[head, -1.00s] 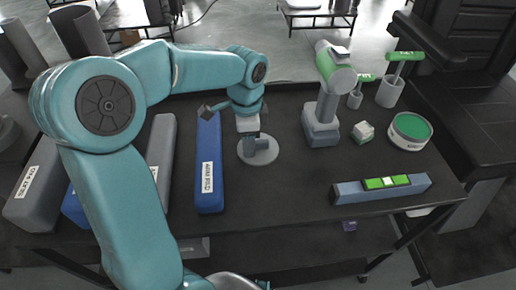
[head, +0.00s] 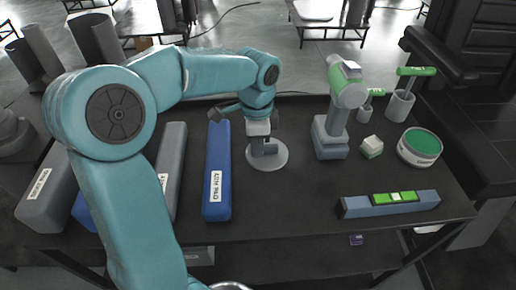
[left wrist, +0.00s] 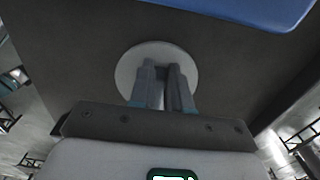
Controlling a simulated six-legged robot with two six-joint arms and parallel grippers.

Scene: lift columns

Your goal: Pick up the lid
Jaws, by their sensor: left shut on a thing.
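The lid is a pale grey round disc (head: 280,158) with a small grip in its middle, at the centre of the dark table in the head view. My left gripper (head: 264,147) points down over the disc and is shut on its grip. In the left wrist view, the two fingers (left wrist: 166,82) are close together in front of the lid (left wrist: 127,68). The fingers hide most of the grip. I cannot tell whether the disc is clear of the table. My right gripper is not in view.
A long blue box (head: 217,165) lies just left of the lid, with grey boxes further left. A green-grey drill-like tool (head: 331,138), a small block (head: 372,147) and a green-topped can (head: 419,147) stand right. A level (head: 395,204) lies at the front right.

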